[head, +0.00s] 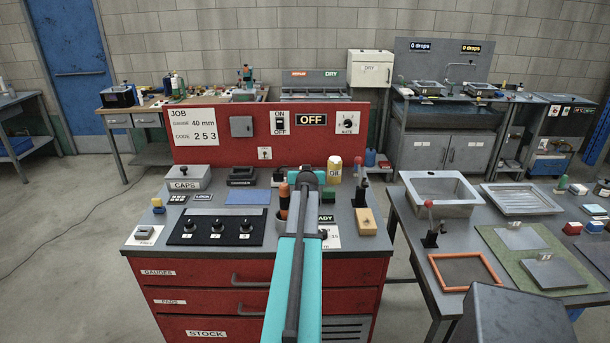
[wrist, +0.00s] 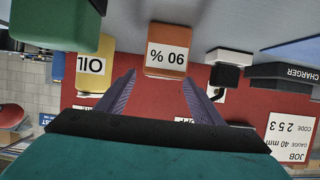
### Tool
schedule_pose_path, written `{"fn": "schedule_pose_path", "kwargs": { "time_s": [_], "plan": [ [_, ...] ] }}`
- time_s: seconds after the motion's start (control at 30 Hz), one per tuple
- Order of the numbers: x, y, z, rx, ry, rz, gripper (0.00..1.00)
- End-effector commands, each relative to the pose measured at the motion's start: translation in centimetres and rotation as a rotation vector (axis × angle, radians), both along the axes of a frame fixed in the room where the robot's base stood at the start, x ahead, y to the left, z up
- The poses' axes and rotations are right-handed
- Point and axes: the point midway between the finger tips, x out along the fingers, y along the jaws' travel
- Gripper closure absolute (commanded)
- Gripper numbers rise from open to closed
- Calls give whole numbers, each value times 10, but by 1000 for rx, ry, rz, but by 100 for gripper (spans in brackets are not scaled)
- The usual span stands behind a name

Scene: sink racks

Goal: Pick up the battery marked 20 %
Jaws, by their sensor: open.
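In the wrist view, which is upside down, an orange block with a white label (wrist: 167,50) sits just beyond my fingertips. Its label reads 90 %, inverted. I see no block marked 20 % in either view. My gripper (wrist: 158,80) is open, its two fingers apart with nothing between them. In the head view my gripper (head: 308,180) is above the back of the red bench's worktop, and my arm hides the orange block there.
A yellow OIL can (head: 334,170) and a green block (head: 328,195) stand right of my gripper. A charger (head: 241,175) stands to its left. The red panel (head: 215,148) rises behind. A black knob panel (head: 215,227) lies at the front left.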

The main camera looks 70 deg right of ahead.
Motion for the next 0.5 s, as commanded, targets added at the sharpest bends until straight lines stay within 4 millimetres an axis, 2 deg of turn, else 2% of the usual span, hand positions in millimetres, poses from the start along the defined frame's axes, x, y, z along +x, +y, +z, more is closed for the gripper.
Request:
{"fn": "schedule_pose_path", "kwargs": {
  "time_s": [0.27, 0.5],
  "plan": [
    [1, -2, 0, 1, 1, 1, 39],
    [8, -15, -5, 2, 1, 2, 39]
  ]
}}
